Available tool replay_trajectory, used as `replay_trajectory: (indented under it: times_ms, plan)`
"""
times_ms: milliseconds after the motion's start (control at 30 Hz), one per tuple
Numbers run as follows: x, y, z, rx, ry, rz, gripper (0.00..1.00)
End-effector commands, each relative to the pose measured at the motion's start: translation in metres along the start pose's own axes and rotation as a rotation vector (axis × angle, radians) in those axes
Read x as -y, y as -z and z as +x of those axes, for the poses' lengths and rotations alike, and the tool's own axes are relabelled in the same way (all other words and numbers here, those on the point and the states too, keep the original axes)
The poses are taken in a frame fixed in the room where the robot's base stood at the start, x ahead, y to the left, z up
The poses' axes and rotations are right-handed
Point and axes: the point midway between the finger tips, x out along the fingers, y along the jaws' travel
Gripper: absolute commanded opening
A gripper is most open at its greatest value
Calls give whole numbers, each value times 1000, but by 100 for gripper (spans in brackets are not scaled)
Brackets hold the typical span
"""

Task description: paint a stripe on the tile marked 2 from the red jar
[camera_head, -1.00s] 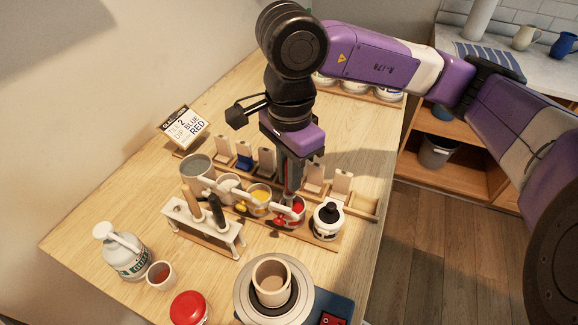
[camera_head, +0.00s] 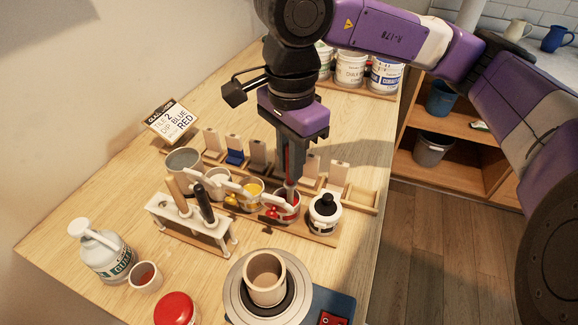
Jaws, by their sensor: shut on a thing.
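My gripper (camera_head: 292,170) points down over the red jar and is shut on a brush with a dark red handle (camera_head: 287,160). The red jar (camera_head: 286,206) stands in a row of paint jars, with red paint showing in its mouth. The brush's lower end is at the jar's mouth; I cannot tell whether it touches the paint. Several upright pale tiles stand in a rack behind the jars. The second from the left (camera_head: 236,146) has blue on its lower part. The tile numbers are too small to read, and my gripper hides part of the row.
A yellow jar (camera_head: 250,191) stands left of the red one, and a white jar with a black knob (camera_head: 325,212) stands right.

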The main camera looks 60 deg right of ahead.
Motion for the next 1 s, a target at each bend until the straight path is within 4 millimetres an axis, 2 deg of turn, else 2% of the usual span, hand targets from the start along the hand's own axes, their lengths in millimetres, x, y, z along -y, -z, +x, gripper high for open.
replay_trajectory:
  times_ms: [567,1000]
  plan:
    - [8,6,2,-1,1,1,0]
    - [8,-4,0,0,1,0,0]
